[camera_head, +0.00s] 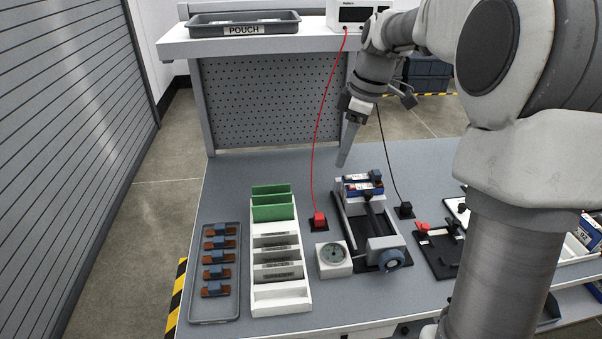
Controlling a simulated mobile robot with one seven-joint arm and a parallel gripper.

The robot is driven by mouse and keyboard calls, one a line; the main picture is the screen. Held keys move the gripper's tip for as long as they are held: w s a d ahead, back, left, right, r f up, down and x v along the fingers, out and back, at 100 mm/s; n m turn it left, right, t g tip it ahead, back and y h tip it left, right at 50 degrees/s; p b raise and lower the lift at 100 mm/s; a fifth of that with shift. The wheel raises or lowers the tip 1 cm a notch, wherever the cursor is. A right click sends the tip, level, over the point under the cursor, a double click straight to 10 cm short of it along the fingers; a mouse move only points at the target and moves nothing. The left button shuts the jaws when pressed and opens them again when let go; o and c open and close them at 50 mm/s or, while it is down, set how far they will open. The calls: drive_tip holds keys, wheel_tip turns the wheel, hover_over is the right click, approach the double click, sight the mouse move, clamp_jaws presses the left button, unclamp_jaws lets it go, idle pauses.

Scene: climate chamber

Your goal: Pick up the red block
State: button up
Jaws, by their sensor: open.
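A small red block (319,219) sits on a black square base on the bench, left of the vise-like fixture. A red cable runs up from it to the white instrument on the shelf. My gripper (343,159) hangs above the bench behind the fixture, up and to the right of the red block and clear of it. Its fingers overlap from this angle, so the gap between them is hidden. I see nothing held in it.
The fixture (353,226) holds a blue and white part. A dial gauge (333,259) stands in front of the red block. A white rack (281,296) with green boards and a grey tray (214,310) are to the left. A black block (405,209) is to the right.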

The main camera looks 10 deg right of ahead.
sight(320, 216)
drive_tip(key=w+d+f+n+g+y+b, duration=0.1)
drive_tip(key=w+d+f+n+y+b, duration=0.25)
drive_tip(key=w+f, duration=0.6)
drive_tip(key=shift+n+h, duration=0.55)
drive_tip(key=shift+h, duration=0.1)
drive_tip(key=b+x, duration=0.1)
drive_tip(key=x, duration=0.5)
drive_tip(key=s+b+x, duration=0.1)
drive_tip(key=x, duration=0.5)
drive_tip(key=s+d+b+x, duration=0.1)
drive_tip(key=x, duration=0.5)
drive_tip(key=shift+a+f, duration=0.1)
drive_tip(key=shift+f, duration=0.3)
clamp_jaws()
